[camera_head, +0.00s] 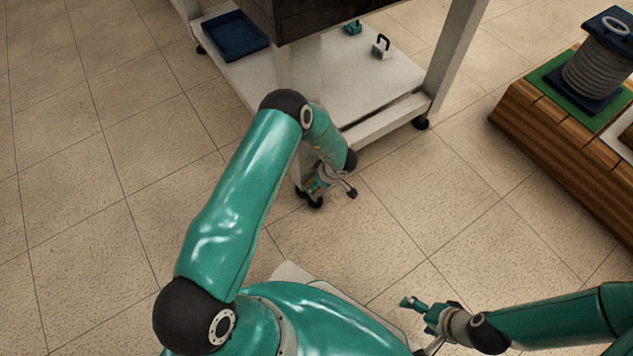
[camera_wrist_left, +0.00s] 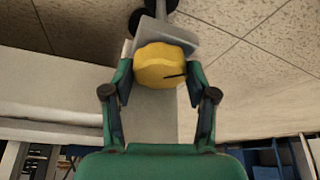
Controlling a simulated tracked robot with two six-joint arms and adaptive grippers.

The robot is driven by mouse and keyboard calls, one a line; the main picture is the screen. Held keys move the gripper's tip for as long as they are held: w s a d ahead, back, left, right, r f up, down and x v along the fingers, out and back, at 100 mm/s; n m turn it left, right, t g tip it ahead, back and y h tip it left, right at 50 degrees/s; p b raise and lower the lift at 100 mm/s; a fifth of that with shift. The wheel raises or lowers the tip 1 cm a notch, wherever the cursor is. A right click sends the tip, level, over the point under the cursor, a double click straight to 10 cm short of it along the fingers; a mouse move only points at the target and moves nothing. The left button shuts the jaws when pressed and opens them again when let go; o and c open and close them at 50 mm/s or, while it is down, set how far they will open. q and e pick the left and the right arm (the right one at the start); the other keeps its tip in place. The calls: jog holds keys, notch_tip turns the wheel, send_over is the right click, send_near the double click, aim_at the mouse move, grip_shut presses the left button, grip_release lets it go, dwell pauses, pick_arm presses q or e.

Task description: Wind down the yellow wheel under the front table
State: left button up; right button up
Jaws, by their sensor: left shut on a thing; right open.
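The yellow wheel (camera_wrist_left: 160,66) shows in the left wrist view, with a dark slot on its face and grey metal and black castors beyond it. My left gripper (camera_wrist_left: 160,82) has its two fingers on either side of the wheel and is shut on it. In the head view my left gripper (camera_head: 324,181) is low at the near leg of the front table (camera_head: 362,124), and the wheel is mostly hidden there by the hand. My right gripper (camera_head: 420,322) is open and empty over the floor at the lower right.
The table's lower shelf carries a blue tray (camera_head: 233,36), a small teal object (camera_head: 353,28) and a grey block with a black handle (camera_head: 381,47). A wooden pallet with a coil (camera_head: 597,70) stands at the right. The floor between is clear.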

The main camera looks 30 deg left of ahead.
pick_arm(q)
jog(key=shift+s+r+m+t+p, duration=0.15)
jog(key=shift+m+t+p, duration=0.6)
jog(key=shift+m, duration=0.85)
jog(key=m+t+h+p, duration=0.1)
jog(key=m, duration=0.3)
jog(key=shift+m, duration=0.3)
jog(key=o, duration=1.2)
jog(key=shift+c, duration=0.2)
jog(key=v, duration=1.1)
jog(key=shift+s+r, duration=0.3)
